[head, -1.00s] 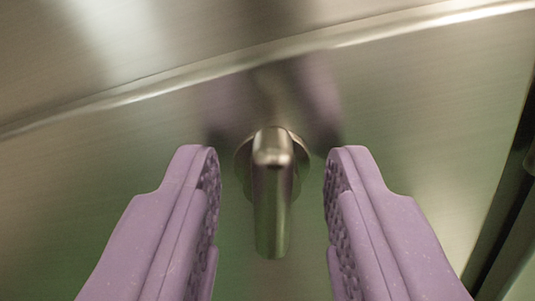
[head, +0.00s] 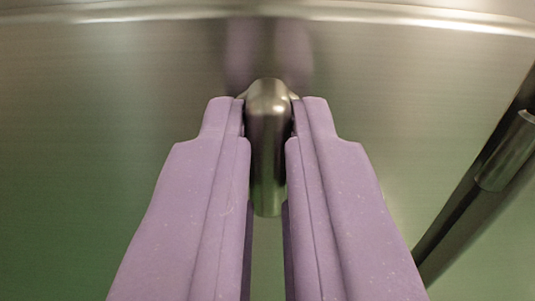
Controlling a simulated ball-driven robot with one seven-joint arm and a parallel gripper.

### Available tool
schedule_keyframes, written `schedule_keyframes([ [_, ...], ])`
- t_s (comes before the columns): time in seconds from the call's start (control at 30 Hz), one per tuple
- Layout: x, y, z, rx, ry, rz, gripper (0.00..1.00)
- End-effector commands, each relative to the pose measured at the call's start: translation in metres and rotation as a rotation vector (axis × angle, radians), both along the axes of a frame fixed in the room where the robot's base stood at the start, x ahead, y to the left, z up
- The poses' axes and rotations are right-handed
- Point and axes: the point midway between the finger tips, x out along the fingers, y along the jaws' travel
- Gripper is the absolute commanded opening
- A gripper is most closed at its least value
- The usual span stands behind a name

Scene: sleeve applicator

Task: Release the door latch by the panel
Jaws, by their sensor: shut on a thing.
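A metal latch lever (head: 268,145) stands out from a brushed metal panel (head: 120,110) in the middle of the head view. The lever hangs downward from its rounded top. My gripper (head: 268,112) has its two purple fingers on either side of the lever and is shut on it. The fingers hide the lever's sides and most of its round base.
A raised metal ridge (head: 400,17) runs across the panel near the top. At the right is a dark gap along the panel's edge (head: 470,200), with a metal cylindrical piece (head: 507,150) beside it. The panel left of the gripper is bare.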

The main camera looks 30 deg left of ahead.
Motion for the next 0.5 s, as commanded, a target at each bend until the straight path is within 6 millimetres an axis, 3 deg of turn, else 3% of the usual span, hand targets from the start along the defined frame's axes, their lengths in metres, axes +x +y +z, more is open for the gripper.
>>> schedule_keyframes([
  [0.2, -0.0001, -0.0003, 0.0006, -0.003, 0.002, 0.0, 0.0],
  [0.23, -0.0001, -0.0003, 0.0006, -0.003, 0.002, 0.0, 0.17],
  [0.33, -0.0001, -0.0003, 0.0006, -0.003, 0.002, 0.0, 0.38],
  [0.5, -0.0001, -0.0001, 0.0005, -0.001, 0.002, 0.0, 0.38],
])
